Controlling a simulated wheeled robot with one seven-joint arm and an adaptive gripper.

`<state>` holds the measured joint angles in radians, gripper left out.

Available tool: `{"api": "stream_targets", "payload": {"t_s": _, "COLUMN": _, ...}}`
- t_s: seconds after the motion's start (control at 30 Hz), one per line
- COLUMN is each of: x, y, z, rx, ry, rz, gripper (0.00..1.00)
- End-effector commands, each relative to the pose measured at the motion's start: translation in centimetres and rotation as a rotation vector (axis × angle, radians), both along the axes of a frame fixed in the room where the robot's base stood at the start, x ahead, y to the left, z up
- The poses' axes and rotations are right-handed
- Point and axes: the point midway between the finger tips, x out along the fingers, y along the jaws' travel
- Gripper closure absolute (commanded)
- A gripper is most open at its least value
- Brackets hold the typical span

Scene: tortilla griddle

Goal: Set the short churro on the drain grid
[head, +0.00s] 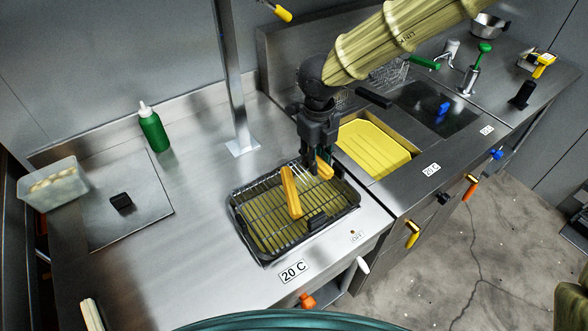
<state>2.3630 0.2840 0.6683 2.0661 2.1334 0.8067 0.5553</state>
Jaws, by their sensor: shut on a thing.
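The drain grid (262,212) is a dark wire rack over a shallow black-rimmed tray on the steel counter. A longer orange-yellow churro (291,192) lies on it, left of my gripper. The short churro (324,169) is at the fingertips of my gripper (315,168), over the back right part of the grid. My gripper points down and is shut on the short churro. Its fingers partly hide the churro. I cannot tell whether the short churro touches the wires.
A fryer basin with yellow oil (373,147) is right of the grid. A steel post (232,85) stands behind it. A green bottle (153,128) and a clear tub (53,184) are at the left. The counter between them and the grid is free.

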Motion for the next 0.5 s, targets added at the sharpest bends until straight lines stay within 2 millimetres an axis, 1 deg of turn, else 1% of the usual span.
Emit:
{"api": "stream_targets", "payload": {"t_s": 0.07, "x": -0.5, "y": -0.2, "z": 0.1, "rx": -0.001, "ry": -0.003, "rz": -0.002, "gripper": 0.93}}
{"api": "stream_targets", "payload": {"t_s": 0.13, "x": -1.1, "y": -0.3, "z": -0.3, "rx": -0.002, "ry": -0.006, "rz": -0.004, "gripper": 0.93}}
{"api": "stream_targets", "payload": {"t_s": 0.3, "x": -2.1, "y": -0.8, "z": -2.5, "rx": -0.004, "ry": -0.014, "rz": -0.009, "gripper": 0.93}}
{"api": "stream_targets", "payload": {"t_s": 0.4, "x": -2.0, "y": -0.8, "z": -4.0, "rx": -0.002, "ry": -0.014, "rz": -0.011, "gripper": 0.93}}
{"api": "stream_targets", "payload": {"t_s": 0.5, "x": -1.3, "y": -0.7, "z": -5.2, "rx": -0.002, "ry": -0.01, "rz": -0.011, "gripper": 0.93}}
